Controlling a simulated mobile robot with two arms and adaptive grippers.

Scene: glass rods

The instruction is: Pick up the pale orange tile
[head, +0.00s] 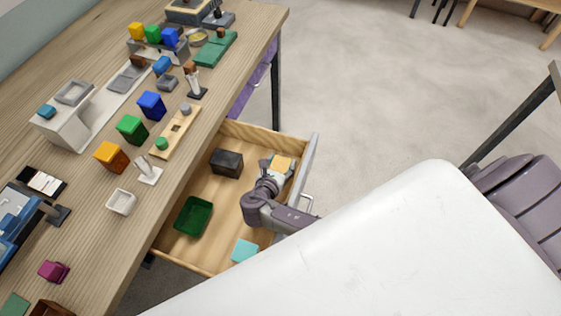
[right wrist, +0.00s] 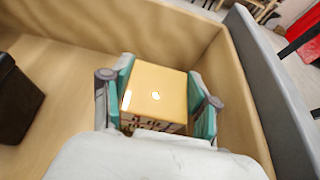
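The pale orange tile (head: 284,162) is in the open wooden drawer, near its far right corner. In the right wrist view the tile (right wrist: 157,95) fills the space between the two teal fingertips of my right gripper (right wrist: 160,98). The fingers press against its left and right sides with no clear gap. In the head view my right gripper (head: 267,176) reaches into the drawer and partly covers the tile. Whether the tile is clear of the drawer floor cannot be seen. My left gripper is not in view.
The wooden table (head: 85,215) above carries several coloured blocks and fixtures.

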